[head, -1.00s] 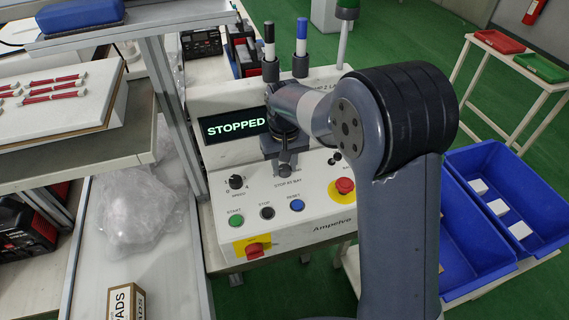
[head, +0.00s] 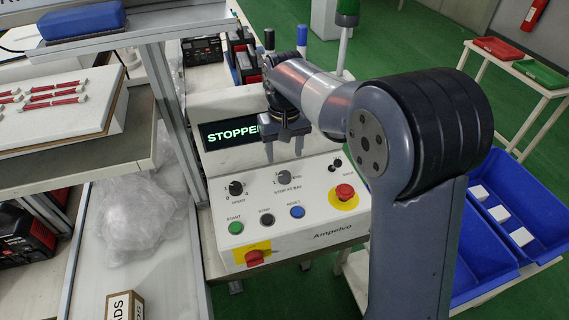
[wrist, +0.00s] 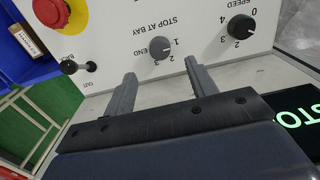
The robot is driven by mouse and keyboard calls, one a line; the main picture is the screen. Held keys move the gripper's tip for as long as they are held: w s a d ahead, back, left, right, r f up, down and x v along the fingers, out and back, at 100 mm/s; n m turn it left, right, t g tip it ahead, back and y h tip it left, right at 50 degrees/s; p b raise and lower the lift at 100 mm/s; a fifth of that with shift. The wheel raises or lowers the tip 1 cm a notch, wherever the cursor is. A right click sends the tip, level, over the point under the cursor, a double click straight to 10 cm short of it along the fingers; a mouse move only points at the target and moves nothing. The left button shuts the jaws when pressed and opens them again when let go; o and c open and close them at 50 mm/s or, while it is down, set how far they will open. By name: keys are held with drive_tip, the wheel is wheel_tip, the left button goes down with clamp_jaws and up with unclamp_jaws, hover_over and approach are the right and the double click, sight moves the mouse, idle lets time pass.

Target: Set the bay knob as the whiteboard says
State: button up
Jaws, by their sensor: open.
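The bay knob (head: 284,177) is a small dark round knob above the words STOP AT BAY on the white control panel (head: 325,212). It also shows in the wrist view as a grey knob (wrist: 160,47) with 1, 2, 3 and END around it. I cannot tell for certain which mark it points to. My gripper (head: 288,152) is open and empty, with its two fingers apart above the panel. In the wrist view the fingertips (wrist: 160,67) straddle the knob's line, short of it and apart from it. No readable whiteboard writing is in view.
A similar speed knob (head: 236,188) is to the left. Green START (head: 236,227), STOP (head: 267,220) and blue RESET (head: 297,211) buttons lie in front. A red emergency button (head: 345,192) is to the right. A red switch (head: 254,257) is on the front face. The display (head: 228,133) is behind.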

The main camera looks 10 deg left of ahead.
sight(285, 175)
drive_tip(key=shift+r, duration=1.65)
drive_tip(key=shift+f, duration=0.1)
wheel_tip(285, 175, down, 11)
drive_tip(key=shift+r, duration=0.1)
drive_tip(key=shift+m, duration=0.3)
